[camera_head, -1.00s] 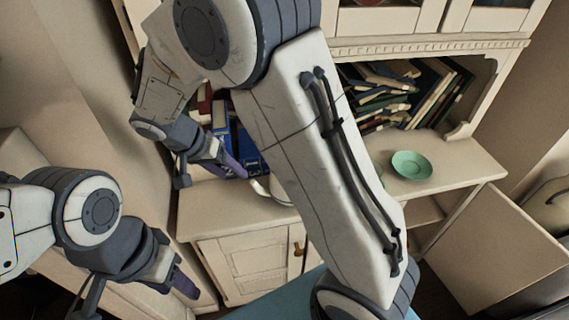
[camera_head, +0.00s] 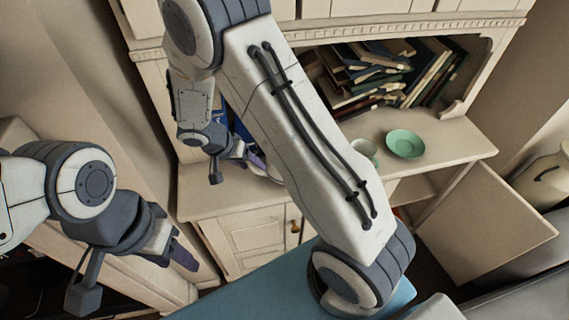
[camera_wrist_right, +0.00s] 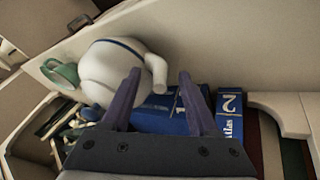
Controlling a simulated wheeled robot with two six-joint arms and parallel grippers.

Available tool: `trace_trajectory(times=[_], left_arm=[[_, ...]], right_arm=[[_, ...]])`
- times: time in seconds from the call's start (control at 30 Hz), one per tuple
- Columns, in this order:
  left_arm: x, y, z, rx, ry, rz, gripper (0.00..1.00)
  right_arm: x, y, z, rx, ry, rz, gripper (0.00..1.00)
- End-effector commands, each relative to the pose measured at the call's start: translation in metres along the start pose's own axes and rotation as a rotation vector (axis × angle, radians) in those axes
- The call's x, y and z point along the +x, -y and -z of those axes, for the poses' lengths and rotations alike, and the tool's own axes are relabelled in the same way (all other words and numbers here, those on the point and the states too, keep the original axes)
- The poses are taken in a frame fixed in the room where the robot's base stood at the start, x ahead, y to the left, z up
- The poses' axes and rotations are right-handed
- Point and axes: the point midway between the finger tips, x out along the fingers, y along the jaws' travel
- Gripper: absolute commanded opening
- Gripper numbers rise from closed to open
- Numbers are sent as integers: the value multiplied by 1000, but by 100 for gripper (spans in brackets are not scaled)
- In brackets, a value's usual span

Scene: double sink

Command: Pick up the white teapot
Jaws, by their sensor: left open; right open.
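The white teapot (camera_wrist_right: 108,72) with a dark blue band shows in the right wrist view, left of centre. Its short spout-like part (camera_wrist_right: 158,75) appears between my right fingertips in the picture; I cannot tell whether they touch it or how deep it sits. My right gripper (camera_wrist_right: 159,78) is open. In the head view my right gripper (camera_head: 245,168) is over the left part of the cabinet counter, and my right arm hides nearly all of the teapot. My left gripper (camera_head: 180,248) is open, low at the left, away from the teapot.
A green saucer (camera_head: 405,143) and a pale green cup (camera_head: 365,152) stand on the counter (camera_head: 465,150) to the right. Books (camera_head: 390,75) fill the shelf behind. A blue book (camera_wrist_right: 229,105) is near my right fingers. A cabinet door (camera_head: 490,225) hangs open.

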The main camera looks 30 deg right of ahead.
Motion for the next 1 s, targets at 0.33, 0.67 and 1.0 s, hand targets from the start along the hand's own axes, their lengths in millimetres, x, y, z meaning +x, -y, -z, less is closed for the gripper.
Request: trace_trajectory(times=[0.33,0.67,1.0], left_arm=[[0,0,0,0,0,0,50],[0,0,0,0,0,0,50],[0,0,0,0,0,0,50]], right_arm=[[0,0,0,0,0,0,0],[0,0,0,0,-1,0,0],[0,0,0,0,-1,0,0]])
